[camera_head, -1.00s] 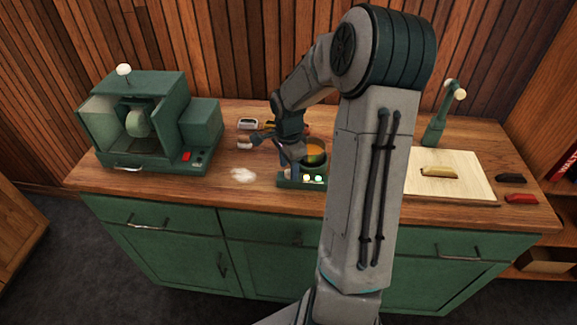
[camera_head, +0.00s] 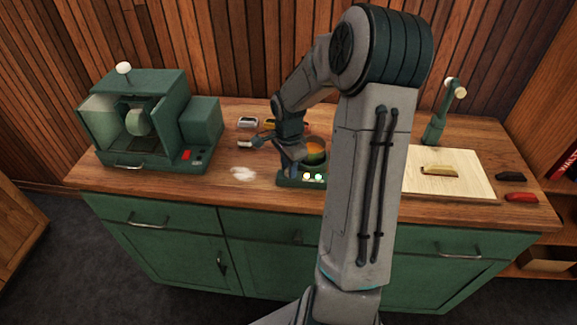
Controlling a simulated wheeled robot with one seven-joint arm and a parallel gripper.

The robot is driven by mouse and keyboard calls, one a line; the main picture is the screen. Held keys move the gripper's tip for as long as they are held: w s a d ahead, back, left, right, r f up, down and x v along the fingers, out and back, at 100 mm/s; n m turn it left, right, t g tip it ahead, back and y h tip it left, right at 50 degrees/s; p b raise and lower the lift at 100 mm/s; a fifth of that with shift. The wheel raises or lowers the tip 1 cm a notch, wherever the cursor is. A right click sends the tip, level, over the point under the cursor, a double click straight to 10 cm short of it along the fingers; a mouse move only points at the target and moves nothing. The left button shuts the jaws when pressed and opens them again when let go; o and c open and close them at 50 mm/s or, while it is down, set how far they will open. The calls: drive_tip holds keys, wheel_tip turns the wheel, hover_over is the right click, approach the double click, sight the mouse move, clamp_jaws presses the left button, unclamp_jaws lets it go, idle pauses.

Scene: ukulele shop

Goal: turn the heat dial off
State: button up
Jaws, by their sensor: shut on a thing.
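A small green heater unit (camera_head: 290,183) stands on the wooden worktop near its front edge, with a round pot (camera_head: 316,151) of orange contents on it. Pale round lights or knobs (camera_head: 313,177) show on the unit's front. The heat dial itself I cannot make out; the gripper covers the left part of the front. My gripper (camera_head: 294,174) points down at that left part of the unit's front. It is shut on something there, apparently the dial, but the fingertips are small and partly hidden.
A green machine with a wheel (camera_head: 137,120) stands at the left, a white pile (camera_head: 243,174) beside it. Small items (camera_head: 247,122) lie behind my gripper. At the right are a pale board (camera_head: 470,183), a green stand (camera_head: 436,125) and dark and red blocks (camera_head: 521,197).

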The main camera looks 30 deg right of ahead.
drive_tip(key=n+b, duration=0.1)
drive_tip(key=n, duration=0.3)
drive_tip(key=shift+n, duration=0.4)
drive_tip(key=n, duration=0.9)
drive_tip(key=shift+r+n+b, duration=0.1)
drive_tip(key=shift+n+b, duration=0.2)
drive_tip(key=shift+n, duration=0.1)
drive_tip(key=n, duration=0.4)
drive_tip(key=shift+n, duration=0.3)
drive_tip(key=shift+w, duration=0.1)
drive_tip(key=o, duration=1)
wheel_tip(320, 180, up, 14)
drive_tip(key=shift+f+b, duration=0.1)
drive_tip(key=shift+b, duration=0.45)
